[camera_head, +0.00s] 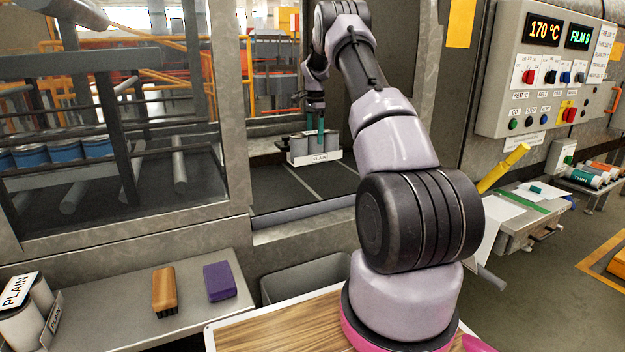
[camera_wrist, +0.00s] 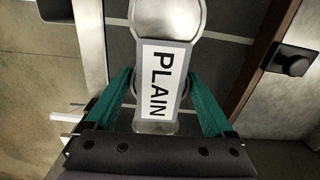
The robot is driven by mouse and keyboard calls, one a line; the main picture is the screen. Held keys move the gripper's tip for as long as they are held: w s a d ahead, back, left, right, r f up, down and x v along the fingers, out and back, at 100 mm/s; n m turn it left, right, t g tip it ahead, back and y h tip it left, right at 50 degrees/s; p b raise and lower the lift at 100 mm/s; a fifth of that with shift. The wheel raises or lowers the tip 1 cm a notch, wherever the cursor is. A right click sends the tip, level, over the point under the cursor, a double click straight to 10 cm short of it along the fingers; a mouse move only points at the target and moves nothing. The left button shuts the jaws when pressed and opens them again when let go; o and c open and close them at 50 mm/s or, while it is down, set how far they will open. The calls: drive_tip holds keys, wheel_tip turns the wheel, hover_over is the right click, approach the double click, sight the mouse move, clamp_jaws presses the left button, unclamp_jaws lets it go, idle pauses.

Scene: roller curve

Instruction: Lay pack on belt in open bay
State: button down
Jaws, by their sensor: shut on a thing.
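The pack (camera_head: 318,157) is a tray of pale cans with a PLAIN label. My gripper (camera_head: 316,142) reaches through the opening of the bay and is shut on the pack, over the dark belt (camera_head: 290,190). I cannot tell whether the pack touches the belt or hangs just above it. In the wrist view the PLAIN label (camera_wrist: 163,80) lies between the two teal fingers of my gripper (camera_wrist: 160,95), with pale round can tops at either end. Dark belt with light cross lines shows beyond it.
Another PLAIN pack (camera_head: 45,325) stands on the grey shelf at the left, near a brown brush (camera_head: 164,290) and a purple block (camera_head: 219,281). Glazed frames with blue cans (camera_head: 65,150) flank the bay on the left. A control panel (camera_head: 545,75) hangs at the right.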

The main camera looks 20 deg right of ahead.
sight(316, 159)
drive_tip(key=f, duration=0.4)
drive_tip(key=shift+w+d+f, duration=0.1)
drive_tip(key=shift+w+d, duration=0.05)
drive_tip(key=shift+d, duration=0.15)
drive_tip(key=shift+a+f, duration=0.1)
drive_tip(key=shift+f, duration=2.75)
drive_tip(key=shift+f, duration=0.1)
unclamp_jaws()
drive_tip(key=shift+f, duration=0.1)
